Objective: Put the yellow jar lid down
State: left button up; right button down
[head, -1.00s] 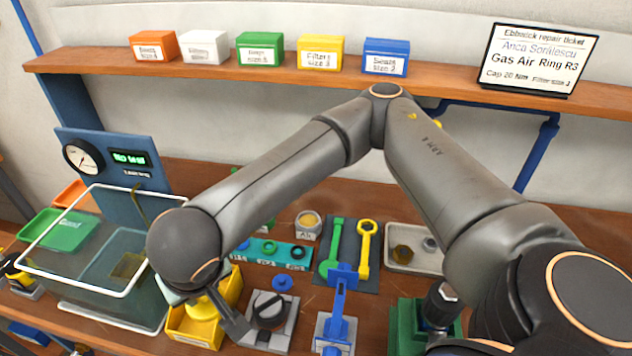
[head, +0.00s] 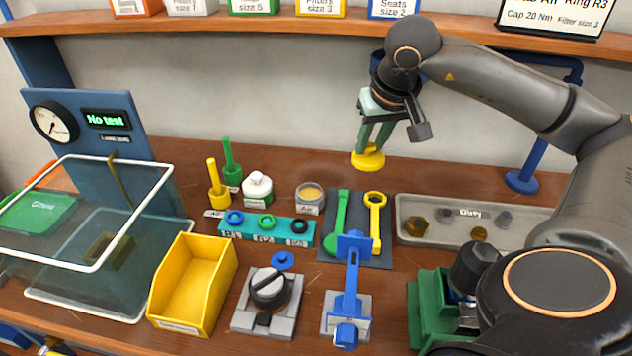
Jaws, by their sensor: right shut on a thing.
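My right gripper (head: 372,143) points down at the upper middle of the head view. It is shut on the yellow jar lid (head: 368,160), a round flat disc with a raised knob. The lid hangs level in front of the wall, above the back of the bench, and touches nothing below that I can see. An open jar (head: 310,197) with yellowish content stands on the bench, below and left of the lid. My left gripper is not in view.
Right of the jar, a dark mat (head: 328,225) bears a green and a yellow wrench. A grey tray (head: 403,210) marked Dirty lies further right. A teal ring holder (head: 266,233), yellow bin (head: 191,285) and clear tank (head: 90,205) stand left. Bare bench shows behind the mat.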

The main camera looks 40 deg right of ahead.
jog(key=shift+w+d, duration=0.15)
jog(key=shift+w, duration=0.1)
jog(key=w+f, duration=0.2)
jog(key=w, duration=0.2)
jog(key=w+f+p, duration=0.1)
jog(key=w+f, duration=0.2)
jog(key=w, duration=0.1)
jog(key=w+f, duration=0.3)
jog(key=w, duration=0.1)
jog(key=shift+a+f+p, duration=0.15)
jog(key=shift+a+p, duration=0.2)
jog(key=shift+a, duration=0.05)
jog(key=shift+w+f, duration=0.4)
jog(key=shift+f, duration=0.05)
jog(key=shift+w+f, duration=0.15)
jog(key=shift+f, duration=0.75)
jog(key=shift+w+f, duration=0.1)
jog(key=shift+f, duration=0.8)
jog(key=shift+f, duration=0.2)
jog(key=c, duration=0.7)
grip_release()
jog(key=shift+o, duration=0.2)
